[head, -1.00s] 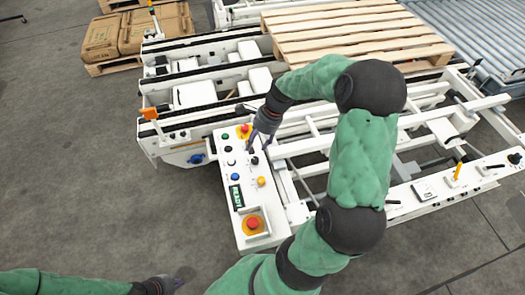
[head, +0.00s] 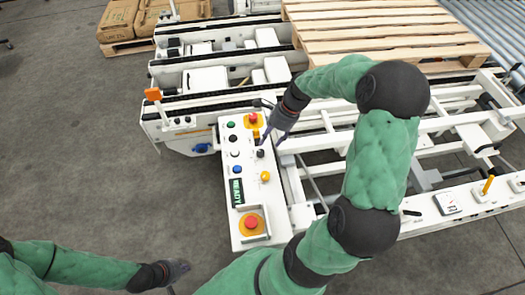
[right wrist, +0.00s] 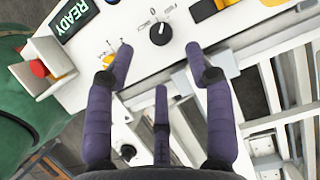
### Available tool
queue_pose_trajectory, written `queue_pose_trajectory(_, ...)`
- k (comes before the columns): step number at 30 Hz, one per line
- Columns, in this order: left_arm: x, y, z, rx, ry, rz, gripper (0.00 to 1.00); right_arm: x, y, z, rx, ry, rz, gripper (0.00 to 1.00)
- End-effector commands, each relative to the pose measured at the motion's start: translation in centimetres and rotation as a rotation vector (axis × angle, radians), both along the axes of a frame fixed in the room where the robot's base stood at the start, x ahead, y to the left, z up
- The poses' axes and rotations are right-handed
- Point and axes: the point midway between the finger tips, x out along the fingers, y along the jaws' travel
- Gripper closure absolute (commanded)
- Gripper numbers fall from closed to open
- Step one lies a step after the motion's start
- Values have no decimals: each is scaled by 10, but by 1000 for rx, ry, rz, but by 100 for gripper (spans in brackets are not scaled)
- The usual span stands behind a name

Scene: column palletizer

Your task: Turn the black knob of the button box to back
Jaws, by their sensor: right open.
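The white button box (head: 250,196) stands in the middle of the head view. Its black knob (head: 260,154) is at the panel's right side; in the right wrist view the knob (right wrist: 160,32) lies just beyond the fingertips, beside a "0" and small lettering. I cannot read its exact setting. My right gripper (head: 265,139) is over the upper right of the box. In the right wrist view, its purple fingers (right wrist: 158,52) are spread, empty, on either side of the knob, apart from it. My left gripper (head: 179,270) is low at the left, away from the box; its fingers are unclear.
Red stop buttons (head: 250,223) and a yellow button (head: 265,176) sit near the knob on the panel. White conveyor frames (head: 330,150) surround the box's far and right sides. A wooden pallet (head: 380,30) lies behind. The floor at the left is clear.

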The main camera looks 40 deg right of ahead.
Motion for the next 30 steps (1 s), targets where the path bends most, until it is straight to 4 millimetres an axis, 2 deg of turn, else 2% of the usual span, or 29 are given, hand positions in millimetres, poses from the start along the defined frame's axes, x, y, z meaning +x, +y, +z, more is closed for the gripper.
queue_pose_trajectory(1, 0, 0, -7, 0, 0, 0, 100, 1, 5, -13, 3, 3, 3, 46)
queue_pose_trajectory(3, 0, 0, -12, 0, 0, 0, 100, 3, 9, -25, 2, 2, 2, 46)
queue_pose_trajectory(12, 0, 0, -30, 0, 0, 0, 100, 12, 23, -65, 1, 1, 2, 46)
queue_pose_trajectory(18, 0, 0, -33, 0, 0, 0, 100, 14, 26, -74, 0, 0, 0, 46)
queue_pose_trajectory(26, 0, 0, -32, 0, 0, 0, 100, 14, 27, -74, 1, 1, -1, 46)
queue_pose_trajectory(29, 0, 0, -32, 0, 0, 0, 100, 14, 27, -74, 1, 1, -1, 68)
queue_pose_trajectory(30, 0, 0, -32, 0, 0, 0, 100, 14, 27, -74, 1, 1, -1, 80)
